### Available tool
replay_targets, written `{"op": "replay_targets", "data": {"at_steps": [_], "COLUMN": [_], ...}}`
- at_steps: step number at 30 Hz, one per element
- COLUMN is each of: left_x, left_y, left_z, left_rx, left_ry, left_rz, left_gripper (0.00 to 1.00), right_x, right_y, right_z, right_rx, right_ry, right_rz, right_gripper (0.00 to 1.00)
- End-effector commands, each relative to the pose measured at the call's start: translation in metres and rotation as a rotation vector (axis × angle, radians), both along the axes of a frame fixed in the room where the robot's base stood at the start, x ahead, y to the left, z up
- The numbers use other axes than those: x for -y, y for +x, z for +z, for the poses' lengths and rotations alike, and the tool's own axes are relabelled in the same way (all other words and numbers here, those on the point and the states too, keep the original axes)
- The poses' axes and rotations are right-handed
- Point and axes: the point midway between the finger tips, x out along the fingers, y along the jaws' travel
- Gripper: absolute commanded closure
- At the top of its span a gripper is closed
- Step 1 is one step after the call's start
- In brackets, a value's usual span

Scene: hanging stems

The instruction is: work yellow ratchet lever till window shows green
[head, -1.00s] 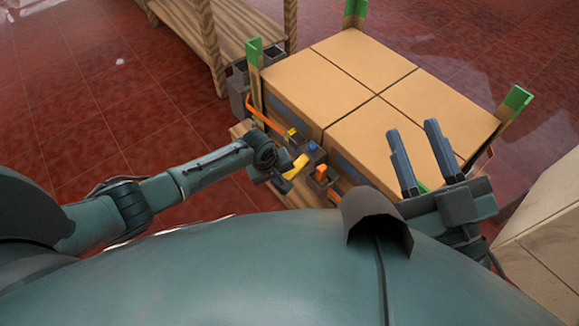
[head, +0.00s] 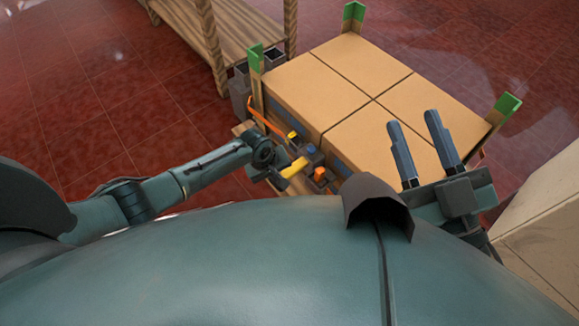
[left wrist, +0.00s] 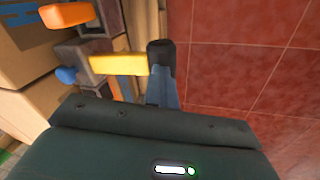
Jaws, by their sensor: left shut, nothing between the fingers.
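The yellow lever (head: 294,168) sticks out from a dark ratchet unit on the near left side of the strapped load. In the left wrist view the yellow lever (left wrist: 118,64) lies nearly level, its right end against a dark tip beside my finger. My left gripper (head: 280,182) is at the lever's outer end, shut with nothing between its fingers; it also shows in the left wrist view (left wrist: 163,85). I cannot make out the window or its colour. My right gripper (head: 430,145) is open and empty, in front of the boxes.
Large cardboard boxes (head: 345,75) stand on a pallet between green-topped corner posts (head: 353,12). An orange strap (head: 262,120), a blue knob (left wrist: 66,75) and an orange part (left wrist: 66,15) are close to the lever. A wooden shelf (head: 235,40) stands behind. Red floor is clear at left.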

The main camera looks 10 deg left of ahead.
Motion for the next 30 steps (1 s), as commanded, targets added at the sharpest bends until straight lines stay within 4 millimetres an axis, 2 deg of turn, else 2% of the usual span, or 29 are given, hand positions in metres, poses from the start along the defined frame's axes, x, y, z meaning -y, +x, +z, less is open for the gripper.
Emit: {"op": "replay_targets", "data": {"at_steps": [2,11,21,30], "left_x": [-0.001,-0.001,0.003,0.004], "left_y": [-0.001,-0.001,0.003,0.004], "left_z": [0.007,0.003,-0.025,-0.026], "left_rx": [-0.003,-0.003,-0.001,0.001], "left_ry": [0.002,0.001,-0.001,-0.002], "left_rz": [0.001,0.002,0.003,0.001], "left_gripper": [1.0,1.0,1.0,1.0], "right_x": [0.0,0.0,0.0,0.0], "right_y": [0.0,0.0,0.0,0.0], "right_z": [0.009,0.006,-0.016,-0.016], "right_rx": [0.0,0.0,0.0,0.0], "right_ry": [0.0,0.0,0.0,0.0], "right_rz": [0.0,0.0,0.0,0.0], "right_gripper": [0.64,0.64,0.64,0.64]}}
